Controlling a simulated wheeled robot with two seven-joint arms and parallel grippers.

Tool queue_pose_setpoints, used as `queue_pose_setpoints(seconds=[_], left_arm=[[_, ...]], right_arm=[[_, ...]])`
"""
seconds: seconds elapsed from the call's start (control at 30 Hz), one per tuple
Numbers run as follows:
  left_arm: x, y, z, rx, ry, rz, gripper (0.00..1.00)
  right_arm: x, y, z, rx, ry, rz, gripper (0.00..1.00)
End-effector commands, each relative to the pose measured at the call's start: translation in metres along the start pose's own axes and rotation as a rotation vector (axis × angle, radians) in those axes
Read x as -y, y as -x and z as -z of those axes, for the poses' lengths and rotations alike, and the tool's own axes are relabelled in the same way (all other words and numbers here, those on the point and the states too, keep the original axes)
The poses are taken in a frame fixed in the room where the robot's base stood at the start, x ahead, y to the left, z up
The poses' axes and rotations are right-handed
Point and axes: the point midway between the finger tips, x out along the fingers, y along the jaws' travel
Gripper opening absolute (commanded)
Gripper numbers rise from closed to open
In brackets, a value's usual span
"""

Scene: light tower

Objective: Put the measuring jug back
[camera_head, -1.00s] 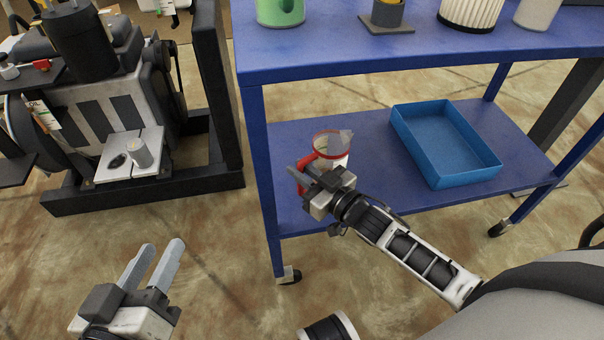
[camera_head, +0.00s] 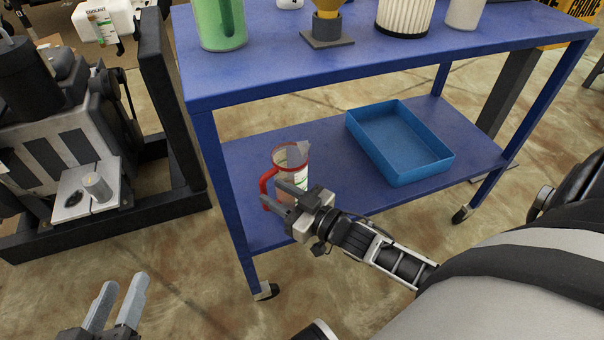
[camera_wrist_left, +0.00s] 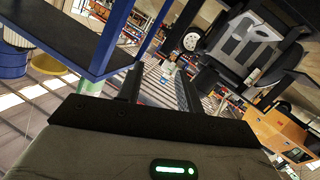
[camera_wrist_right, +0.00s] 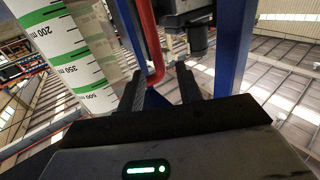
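The measuring jug (camera_head: 291,158), clear with a red rim and red handle, stands upright on the lower blue shelf (camera_head: 330,140) near its left end. My right gripper (camera_head: 275,194) is open at the jug's handle side, its fingers partly covering the jug's lower part. In the right wrist view, the red handle (camera_wrist_right: 151,45) shows beyond and between the open fingertips (camera_wrist_right: 160,80), with no grip on it. The jug's green-banded scale (camera_wrist_right: 65,50) fills the left. My left gripper (camera_head: 119,287) is open and empty over the floor at lower left.
A blue tray (camera_head: 398,140) lies on the lower shelf, right of the jug. The cart's upper shelf (camera_head: 300,63) overhangs it and holds a green container (camera_head: 220,25), a funnel-like piece on a grey base (camera_head: 327,30) and a white ribbed filter (camera_head: 403,15). An engine (camera_head: 60,140) stands at left.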

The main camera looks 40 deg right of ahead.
Motion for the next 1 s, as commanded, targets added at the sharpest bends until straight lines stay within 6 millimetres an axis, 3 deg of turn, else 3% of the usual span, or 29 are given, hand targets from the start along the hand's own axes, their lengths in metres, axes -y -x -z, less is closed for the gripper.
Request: queue_pose_setpoints(seconds=[0.2, 0.4, 1.0], left_arm=[[0.004, 0.002, -0.004, 0.044, -0.050, 0.030, 0.36], [0.008, 0.005, -0.013, 0.078, -0.078, 0.043, 0.36], [0.008, 0.006, -0.016, 0.086, -0.081, 0.047, 0.36]], right_arm=[[0.000, 0.049, 0.002, 0.005, 0.001, 0.000, 0.35], [0.000, 0.074, 0.001, 0.001, 0.000, 0.000, 0.35], [0.000, 0.080, 0.000, 0.000, 0.001, 0.000, 0.35]])
